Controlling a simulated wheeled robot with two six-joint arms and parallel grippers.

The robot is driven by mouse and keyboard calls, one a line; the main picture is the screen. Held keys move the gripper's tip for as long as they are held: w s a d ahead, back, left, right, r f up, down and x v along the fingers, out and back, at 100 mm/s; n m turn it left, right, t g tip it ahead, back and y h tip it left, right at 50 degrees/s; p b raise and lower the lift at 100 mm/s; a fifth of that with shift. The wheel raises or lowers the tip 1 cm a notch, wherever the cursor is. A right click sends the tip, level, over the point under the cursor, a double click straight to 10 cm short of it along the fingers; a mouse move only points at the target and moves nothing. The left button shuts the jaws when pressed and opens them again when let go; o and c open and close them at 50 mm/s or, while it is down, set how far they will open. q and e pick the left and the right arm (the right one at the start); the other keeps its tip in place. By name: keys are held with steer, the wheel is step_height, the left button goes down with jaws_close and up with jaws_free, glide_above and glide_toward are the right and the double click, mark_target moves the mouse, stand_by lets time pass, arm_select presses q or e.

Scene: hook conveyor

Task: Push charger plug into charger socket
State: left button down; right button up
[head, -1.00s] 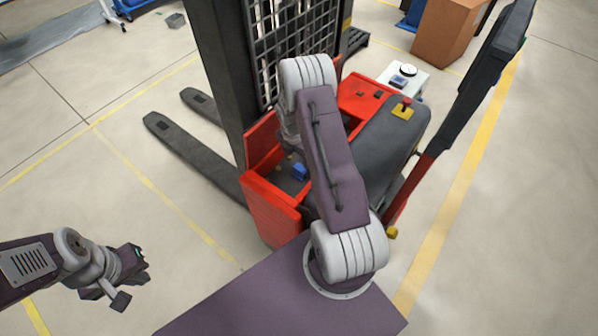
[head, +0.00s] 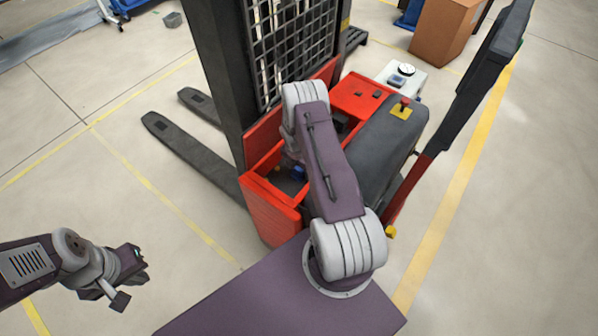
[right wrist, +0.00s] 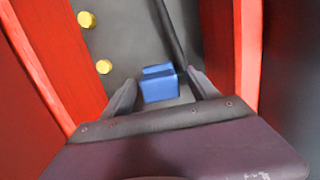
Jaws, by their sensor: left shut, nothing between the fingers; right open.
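A blue block (right wrist: 160,87) lies in the dark recess of the red truck, between my right gripper's fingers in the right wrist view. It shows a nearer face and a smaller blue part behind it; I cannot tell which is plug and which is socket, or whether they are joined. Blue also shows in the head view (head: 298,172), beside my right arm. My right gripper (right wrist: 163,92) is open, with one finger on each side of the block; contact is unclear. My left gripper (head: 131,277) is shut and empty, out over the floor at the left.
Red walls (right wrist: 249,50) stand close on both sides of the right gripper. Two yellow knobs (right wrist: 104,67) sit left of the block. The truck's mast (head: 222,70) rises behind the recess. The floor around my left gripper is clear.

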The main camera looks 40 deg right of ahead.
steer(key=shift+f, duration=0.1)
steer(key=c, duration=1.3)
steer(key=shift+c, duration=0.2)
step_height(320, 180, up, 10)
steer(key=shift+r, duration=0.1)
